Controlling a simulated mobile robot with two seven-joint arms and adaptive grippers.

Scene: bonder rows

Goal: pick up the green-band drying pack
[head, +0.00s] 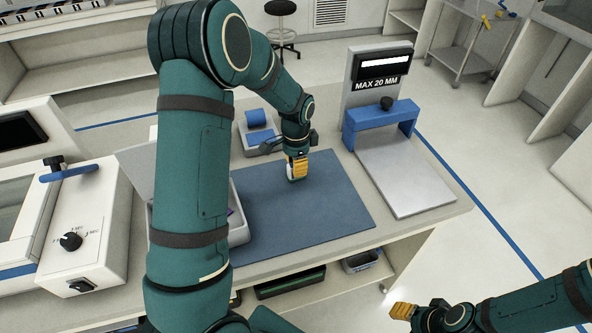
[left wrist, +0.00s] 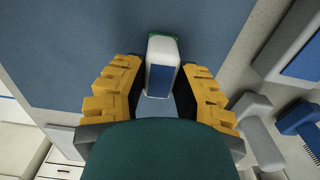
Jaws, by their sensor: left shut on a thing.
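The green-band drying pack (left wrist: 162,64) shows in the left wrist view as an upright white block with a blue face and a green edge at its far end. My left gripper (left wrist: 158,88) has its yellow fingers on both sides of it and is shut on it. In the head view the left gripper (head: 297,168) is over the blue mat (head: 320,210), near its back edge; the pack is mostly hidden there. I cannot tell whether the pack touches the mat. My right gripper (head: 403,311) is at the bottom right, away from the table; its opening is unclear.
A gauge stand (head: 378,70) marked MAX 20 MM with a blue bridge (head: 380,119) stands right of the mat. A pale box (head: 240,233) is partly hidden by my left arm. A machine with a knob (head: 88,235) is left.

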